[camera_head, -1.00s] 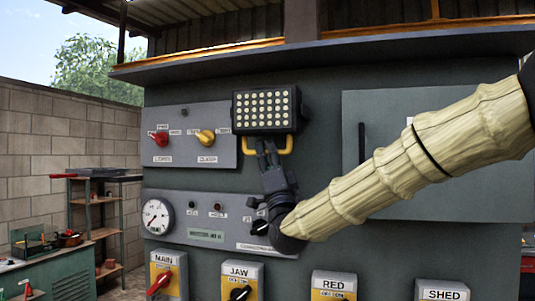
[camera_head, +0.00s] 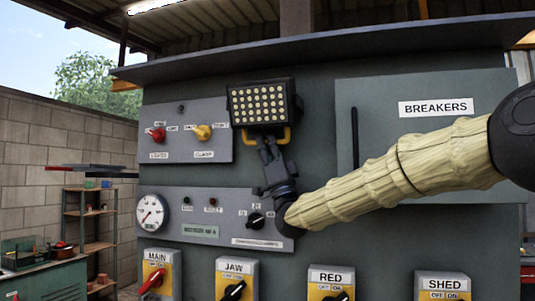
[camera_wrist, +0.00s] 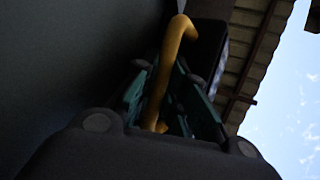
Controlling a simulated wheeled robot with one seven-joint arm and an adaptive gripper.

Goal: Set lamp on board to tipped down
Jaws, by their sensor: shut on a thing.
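The lamp (camera_head: 264,101) is a dark rectangular panel with rows of lit pale spots, at the upper middle of the grey board (camera_head: 320,140). A yellow handle (camera_head: 287,137) hangs below it. In the head view my gripper (camera_head: 266,141) reaches up from below to this handle. In the wrist view my gripper (camera_wrist: 172,95) has its greenish fingers on both sides of the yellow handle (camera_wrist: 172,45) and is shut on it. Part of the dark lamp (camera_wrist: 208,45) shows behind the handle. The fingers hide part of the handle in the head view.
Left of the lamp is a panel with a red knob (camera_head: 157,134) and a yellow knob (camera_head: 202,132). Below are a gauge (camera_head: 151,214) and a black knob (camera_head: 256,220). Several switch boxes line the bottom. The breakers door (camera_head: 440,150) is right, behind my arm. A roof edge overhangs.

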